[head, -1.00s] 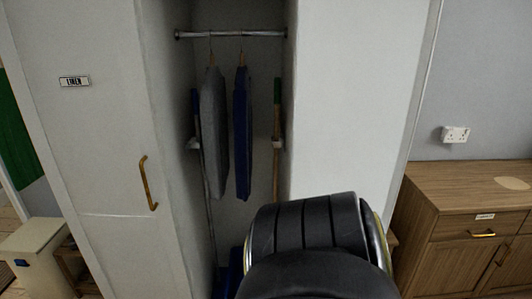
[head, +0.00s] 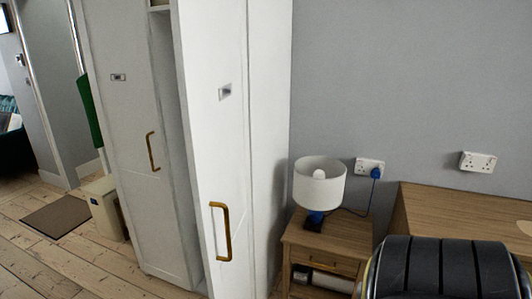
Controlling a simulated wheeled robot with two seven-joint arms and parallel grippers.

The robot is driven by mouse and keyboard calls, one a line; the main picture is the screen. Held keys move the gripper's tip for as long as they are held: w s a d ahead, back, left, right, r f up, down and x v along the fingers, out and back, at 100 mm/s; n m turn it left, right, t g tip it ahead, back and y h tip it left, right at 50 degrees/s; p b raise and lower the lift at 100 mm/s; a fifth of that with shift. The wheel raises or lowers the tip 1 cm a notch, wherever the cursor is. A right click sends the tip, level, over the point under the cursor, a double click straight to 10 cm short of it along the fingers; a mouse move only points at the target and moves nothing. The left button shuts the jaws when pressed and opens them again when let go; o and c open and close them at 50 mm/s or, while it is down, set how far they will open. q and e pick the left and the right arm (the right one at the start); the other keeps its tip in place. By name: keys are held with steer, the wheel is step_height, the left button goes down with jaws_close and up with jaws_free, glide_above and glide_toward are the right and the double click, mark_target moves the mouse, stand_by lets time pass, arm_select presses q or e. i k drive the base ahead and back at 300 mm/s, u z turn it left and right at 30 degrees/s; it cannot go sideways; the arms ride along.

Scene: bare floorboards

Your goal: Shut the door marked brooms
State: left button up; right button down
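A tall white cabinet has two doors with brass handles. The right door (head: 234,160) has a small label plate (head: 225,92), too small to read, and a brass handle (head: 221,232). Its free left edge stands out in front of the cabinet, and a narrow upright gap shows between it and the left door, so it looks ajar. The left door (head: 125,120) also has a small label and handle, and looks shut; its label reads LINEN in the earlier view. Neither gripper is in view. A black rounded arm link of mine fills the lower right corner, clear of the doors.
A small wooden side table (head: 328,240) with a white lamp (head: 320,183) stands right of the cabinet. A wooden sideboard (head: 450,212) is farther right. A cream bin (head: 105,208) and a brown mat (head: 56,218) lie left. Floorboards (head: 60,265) before the left door are clear.

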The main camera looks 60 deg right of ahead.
mark_target(209, 38)
steer(key=z, duration=1.4)
